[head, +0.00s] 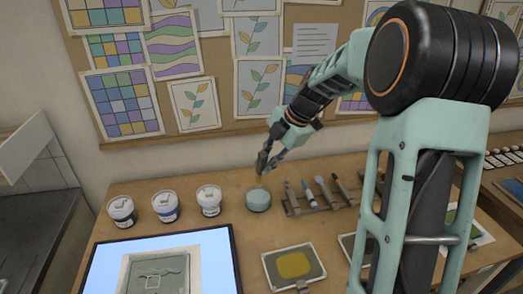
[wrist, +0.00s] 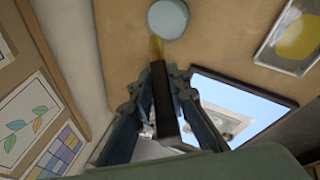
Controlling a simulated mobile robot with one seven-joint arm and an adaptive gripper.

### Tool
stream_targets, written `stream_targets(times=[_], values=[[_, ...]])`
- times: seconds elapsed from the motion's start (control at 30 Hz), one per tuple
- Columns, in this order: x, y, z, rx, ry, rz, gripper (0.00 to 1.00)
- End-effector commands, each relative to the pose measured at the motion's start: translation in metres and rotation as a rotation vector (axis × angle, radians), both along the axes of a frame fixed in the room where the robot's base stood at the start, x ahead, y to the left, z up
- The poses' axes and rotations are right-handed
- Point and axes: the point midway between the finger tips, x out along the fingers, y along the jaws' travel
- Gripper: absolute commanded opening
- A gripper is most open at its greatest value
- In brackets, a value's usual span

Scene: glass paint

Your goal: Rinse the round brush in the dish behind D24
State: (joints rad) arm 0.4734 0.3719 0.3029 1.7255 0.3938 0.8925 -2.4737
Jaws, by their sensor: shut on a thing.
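My gripper (head: 265,162) is shut on a brush, pointing down over the table. In the wrist view my gripper (wrist: 161,82) has its fingers on both sides of the brush's dark handle (wrist: 163,105). The brush's yellowish head (wrist: 156,46) points at a round pale blue dish (wrist: 168,19). In the head view the brush head (head: 259,180) is right above the dish (head: 258,201), overlapping its back edge. I cannot tell whether it touches the dish or what is inside. No D24 label is legible.
A rack (head: 318,207) with several brushes stands just right of the dish. Three lidded jars (head: 209,201) stand to its left. A lit screen (head: 165,268) and a tile with a yellow patch (head: 293,265) lie nearer. A pinboard wall (head: 228,90) rises behind.

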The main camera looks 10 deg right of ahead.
Motion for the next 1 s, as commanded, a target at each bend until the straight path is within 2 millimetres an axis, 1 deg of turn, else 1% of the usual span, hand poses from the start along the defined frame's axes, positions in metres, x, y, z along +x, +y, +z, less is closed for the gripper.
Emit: stream_targets(times=[0.17, 0.37, 0.7, 0.8, 1.0], values=[[0.000, 0.000, -0.002, 0.005, -0.003, 0.000, 0.00], [0.000, 0.000, -0.015, 0.004, -0.002, 0.000, 0.00], [0.000, 0.001, -0.053, 0.006, -0.001, 0.001, 0.00], [0.005, 0.000, -0.068, 0.005, -0.003, 0.001, 0.00], [0.013, 0.000, -0.082, 0.005, -0.003, 0.002, 0.00]])
